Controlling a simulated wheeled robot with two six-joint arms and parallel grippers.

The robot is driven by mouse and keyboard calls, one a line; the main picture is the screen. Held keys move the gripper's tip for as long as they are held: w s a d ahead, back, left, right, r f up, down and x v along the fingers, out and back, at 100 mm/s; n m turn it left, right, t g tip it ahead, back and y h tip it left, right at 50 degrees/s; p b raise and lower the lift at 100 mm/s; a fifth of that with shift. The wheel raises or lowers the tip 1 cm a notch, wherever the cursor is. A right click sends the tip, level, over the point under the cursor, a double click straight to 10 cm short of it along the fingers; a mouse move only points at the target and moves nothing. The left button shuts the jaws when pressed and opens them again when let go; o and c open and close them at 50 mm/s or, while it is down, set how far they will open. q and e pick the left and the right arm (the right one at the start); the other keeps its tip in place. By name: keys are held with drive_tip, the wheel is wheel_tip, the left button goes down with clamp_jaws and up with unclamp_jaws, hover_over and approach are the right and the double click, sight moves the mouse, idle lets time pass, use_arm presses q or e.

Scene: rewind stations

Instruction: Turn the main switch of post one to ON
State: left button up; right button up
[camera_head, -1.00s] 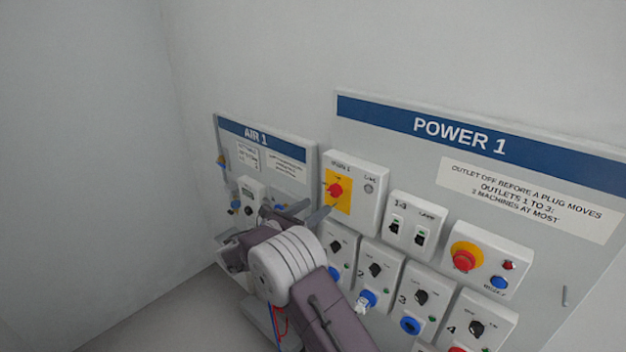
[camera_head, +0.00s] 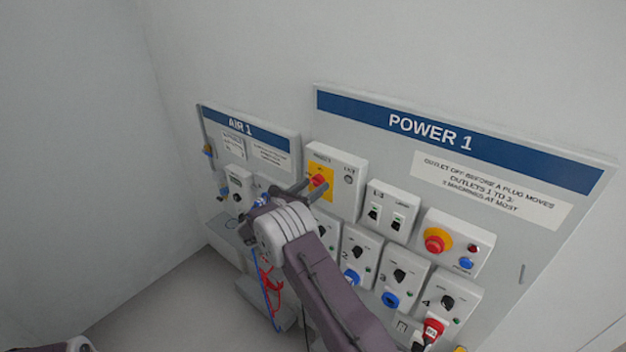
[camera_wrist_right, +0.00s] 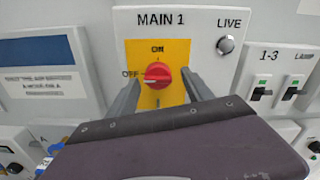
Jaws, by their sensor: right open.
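The main switch (camera_head: 318,181) of post one is a red knob on a yellow plate, in the MAIN 1 box at the upper left of the POWER 1 board. In the right wrist view the red knob (camera_wrist_right: 158,76) has its pale mark toward OFF at the left; ON is at the top. My right gripper (camera_head: 306,189) is open at the switch. In the wrist view its fingers (camera_wrist_right: 160,84) stand to the left and right of the knob, with gaps showing. How deep the tips reach is unclear. My left gripper is out of view.
The grey LIVE lamp (camera_wrist_right: 225,44) is on the same box. The 1-3 breaker box (camera_head: 388,211) and a red emergency button (camera_head: 437,240) are to the right. Outlet boxes with black knobs sit below. The AIR 1 board (camera_head: 283,138) is to the left.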

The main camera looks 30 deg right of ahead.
drive_tip(key=shift+w+d, duration=0.1)
drive_tip(key=shift+d, duration=0.1)
drive_tip(key=shift+w+a, duration=0.15)
